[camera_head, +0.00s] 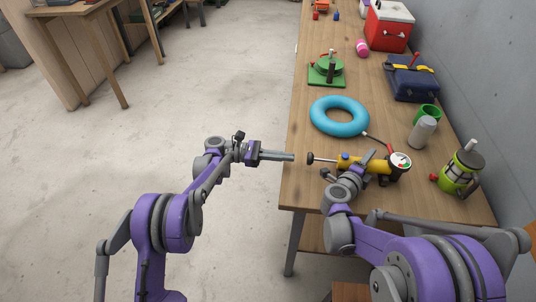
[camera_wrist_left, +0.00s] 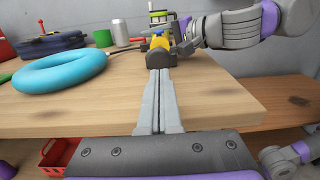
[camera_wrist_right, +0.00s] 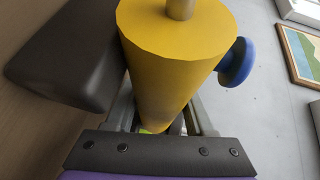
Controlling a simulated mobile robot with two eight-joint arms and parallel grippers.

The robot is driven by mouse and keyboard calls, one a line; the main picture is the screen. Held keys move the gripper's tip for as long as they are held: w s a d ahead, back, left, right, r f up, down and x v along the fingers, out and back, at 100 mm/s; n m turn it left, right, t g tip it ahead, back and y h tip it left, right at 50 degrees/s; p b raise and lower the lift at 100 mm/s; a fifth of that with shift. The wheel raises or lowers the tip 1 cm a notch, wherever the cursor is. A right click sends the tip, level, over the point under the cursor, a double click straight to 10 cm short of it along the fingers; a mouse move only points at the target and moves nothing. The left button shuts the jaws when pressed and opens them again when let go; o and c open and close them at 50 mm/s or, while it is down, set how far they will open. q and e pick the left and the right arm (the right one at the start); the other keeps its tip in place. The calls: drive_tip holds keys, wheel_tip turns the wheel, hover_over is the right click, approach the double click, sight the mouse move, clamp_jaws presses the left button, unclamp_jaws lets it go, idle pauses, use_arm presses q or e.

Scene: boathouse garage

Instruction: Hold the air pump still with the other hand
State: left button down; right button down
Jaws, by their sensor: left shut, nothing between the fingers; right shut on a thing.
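The air pump has a yellow barrel (camera_head: 377,166), a round gauge (camera_head: 400,161) at its right end and a rod with a dark handle (camera_head: 311,158) pointing left. It lies on the wooden table. My right gripper (camera_head: 366,160) is shut on the yellow barrel, which fills the right wrist view (camera_wrist_right: 180,60) between the fingers, with a blue knob (camera_wrist_right: 237,62) beside it. My left gripper (camera_head: 292,157) is shut and empty at the table's left edge, just left of the pump handle and apart from it. Its closed fingers (camera_wrist_left: 159,85) point towards the pump in the left wrist view.
A blue ring (camera_head: 340,117) lies behind the pump, with a hose running to the gauge. A grey can (camera_head: 422,132), green mug (camera_head: 428,112) and green lantern (camera_head: 462,170) stand at the right. A green-based device (camera_head: 327,70), toolbox (camera_head: 411,80) and red cooler (camera_head: 389,27) are further back.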

use_arm(q)
drive_tip(key=shift+s+d, duration=0.1)
drive_tip(key=shift+d, duration=1.75)
drive_tip(key=d, duration=0.5)
drive_tip(key=shift+s+d, duration=0.3)
drive_tip(key=shift+d, duration=0.1)
drive_tip(key=w+a, duration=0.1)
drive_tip(key=a, duration=1.3)
drive_tip(key=shift+a, duration=0.2)
drive_tip(key=shift+w+f, duration=0.1)
drive_tip(key=shift+w, duration=0.05)
